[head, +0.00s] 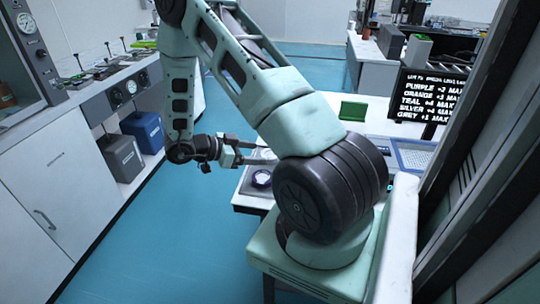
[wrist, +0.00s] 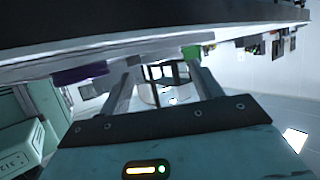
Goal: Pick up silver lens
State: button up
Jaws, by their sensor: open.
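My gripper (head: 268,155) is open at the near left edge of a white table (head: 330,103) in the head view. In the wrist view, my gripper (wrist: 165,75) shows two spread fingers with nothing clearly held between them. A small pale round piece (head: 267,154) shows by the fingertips; I cannot tell if it is the silver lens. My arm hides part of the table.
A green block (head: 353,111) and a blue-grey tray (head: 413,157) are on the table. A black sign (head: 428,95) with coloured-name text stands behind. A white cabinet bench (head: 60,175) with a grey box (head: 121,158) and a blue box (head: 143,131) is left. Blue floor (head: 160,240) lies clear between.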

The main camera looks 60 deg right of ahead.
jog(key=x, duration=0.5)
jog(key=shift+w+d+r+p, duration=0.1)
jog(key=shift+d+r+p, duration=0.05)
jog(key=shift+p, duration=0.25)
jog(key=c, duration=0.8)
jog(key=shift+o, duration=0.2)
jog(key=shift+r, duration=0.1)
